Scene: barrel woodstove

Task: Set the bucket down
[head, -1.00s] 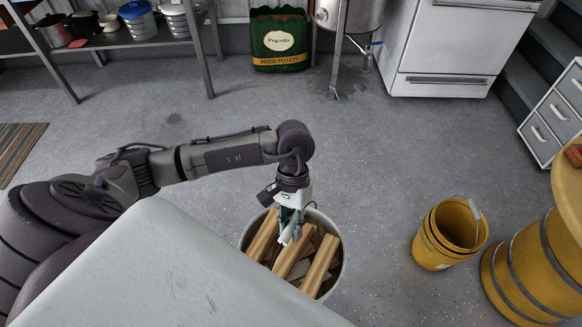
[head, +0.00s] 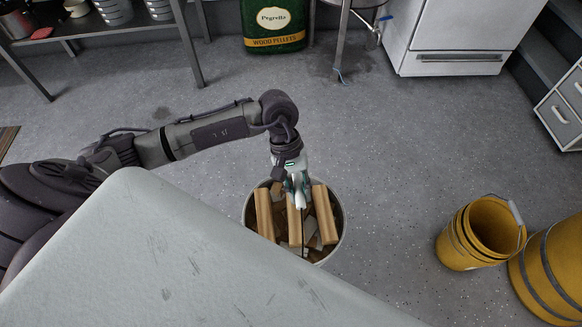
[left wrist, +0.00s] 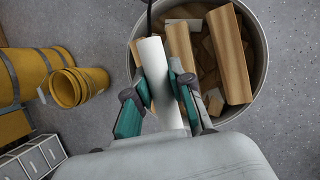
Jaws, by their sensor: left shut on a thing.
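The bucket (head: 341,218) is round and pale, filled with split wood pieces (head: 264,214), and sits below my left arm in the middle of the head view. My left gripper (head: 297,192) is shut on the white grip of its handle, above the wood. In the left wrist view, the white grip (left wrist: 158,88) lies between the two fingers, with the bucket's rim (left wrist: 263,62) behind it. I cannot tell whether the bucket's base touches the floor, as its underside is hidden. My right gripper is not in view.
A yellow bucket (head: 462,240) and a yellow barrel (head: 552,268) stand to the right. A pellet bag (head: 273,28), a white appliance (head: 462,35) and a metal shelf (head: 100,38) stand at the back. Grey floor around the held bucket is clear.

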